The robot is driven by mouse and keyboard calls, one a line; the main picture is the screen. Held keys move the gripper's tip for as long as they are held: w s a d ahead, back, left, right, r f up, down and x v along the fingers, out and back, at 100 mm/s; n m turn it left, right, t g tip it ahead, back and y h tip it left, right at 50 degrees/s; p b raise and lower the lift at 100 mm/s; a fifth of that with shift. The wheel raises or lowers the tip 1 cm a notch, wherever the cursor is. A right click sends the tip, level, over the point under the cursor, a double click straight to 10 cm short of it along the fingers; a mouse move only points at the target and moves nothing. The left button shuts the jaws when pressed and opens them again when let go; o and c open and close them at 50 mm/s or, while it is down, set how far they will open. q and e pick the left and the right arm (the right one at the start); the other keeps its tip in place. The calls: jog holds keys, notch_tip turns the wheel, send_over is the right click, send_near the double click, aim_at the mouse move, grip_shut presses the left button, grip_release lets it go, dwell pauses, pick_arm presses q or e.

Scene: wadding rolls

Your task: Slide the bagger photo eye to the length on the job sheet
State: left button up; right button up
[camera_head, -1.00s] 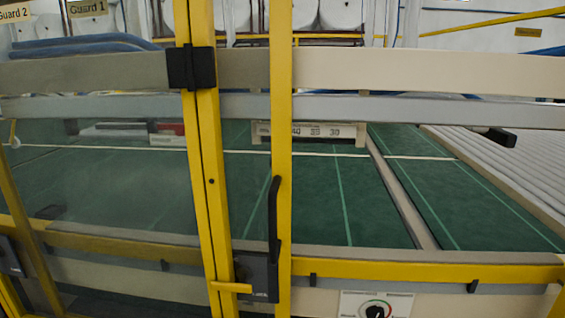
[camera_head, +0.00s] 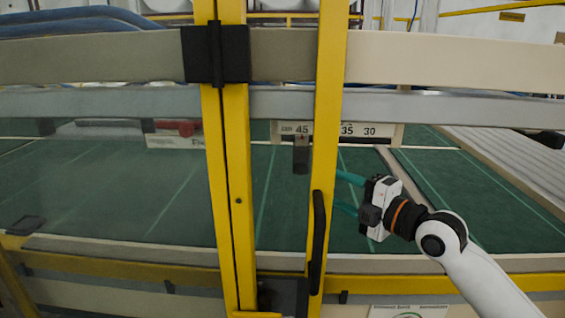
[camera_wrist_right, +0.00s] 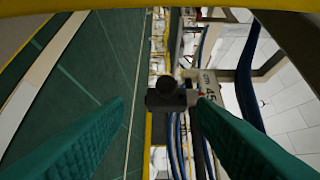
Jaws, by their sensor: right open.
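The photo eye (camera_head: 301,155), a small dark grey block, hangs below a pale length scale (camera_head: 384,131) near its 45 mark, just left of the yellow door post. It also shows in the right wrist view (camera_wrist_right: 172,97), ahead between the fingers, with 45 on the scale (camera_wrist_right: 208,86) beside it. My right gripper (camera_head: 347,193) has teal fingers, open and empty, pointing left to the right of the photo eye and a little lower. The fingers are apart from it. The post hides part of the scale. No job sheet can be made out. My left gripper is out of view.
Yellow guard posts (camera_head: 330,120) stand in front, one with a black door handle (camera_head: 318,240). A grey rail (camera_head: 420,107) crosses above the scale. The green belt (camera_head: 280,215) lies below, and white rollers (camera_head: 500,155) are at the right.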

pick_arm(q)
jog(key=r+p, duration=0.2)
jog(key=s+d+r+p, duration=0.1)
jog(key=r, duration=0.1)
jog(key=shift+p, duration=0.3)
pick_arm(e)
jog(key=x, duration=1)
jog(key=shift+w+a+r, duration=0.15)
jog(key=shift+r, duration=0.35)
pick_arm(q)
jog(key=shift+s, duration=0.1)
pick_arm(e)
jog(key=shift+c, duration=0.8)
grip_shut()
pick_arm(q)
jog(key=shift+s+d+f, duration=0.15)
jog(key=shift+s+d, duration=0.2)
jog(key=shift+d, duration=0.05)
pick_arm(e)
jog(key=shift+f, duration=0.1)
